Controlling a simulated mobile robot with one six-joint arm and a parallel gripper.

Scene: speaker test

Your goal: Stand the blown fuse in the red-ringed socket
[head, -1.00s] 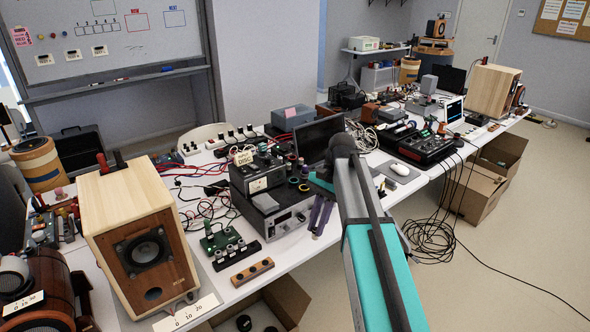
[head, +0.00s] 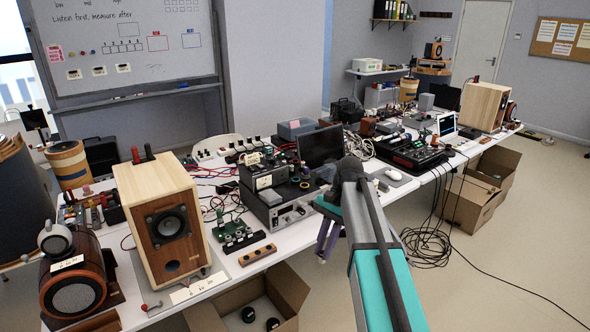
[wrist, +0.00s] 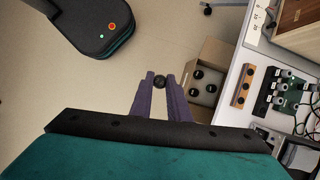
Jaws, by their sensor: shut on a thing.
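My gripper (head: 326,240) has purple fingers pointing down, past the front edge of the bench in the head view. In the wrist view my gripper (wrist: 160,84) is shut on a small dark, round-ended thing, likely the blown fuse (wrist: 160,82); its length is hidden. An orange-brown wooden block (head: 257,255) with dark holes lies near the bench's front edge; it also shows in the wrist view (wrist: 243,86), right of my gripper. Beside it is a black strip (wrist: 267,92) with several round sockets. I cannot make out a red ring.
An open cardboard box (head: 292,284) stands on the floor below the bench edge, with dark round things inside. A wooden speaker (head: 160,215), a green circuit board (head: 228,224) and stacked grey instruments (head: 280,208) crowd the bench (head: 225,285). Black cables (head: 430,245) hang at right.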

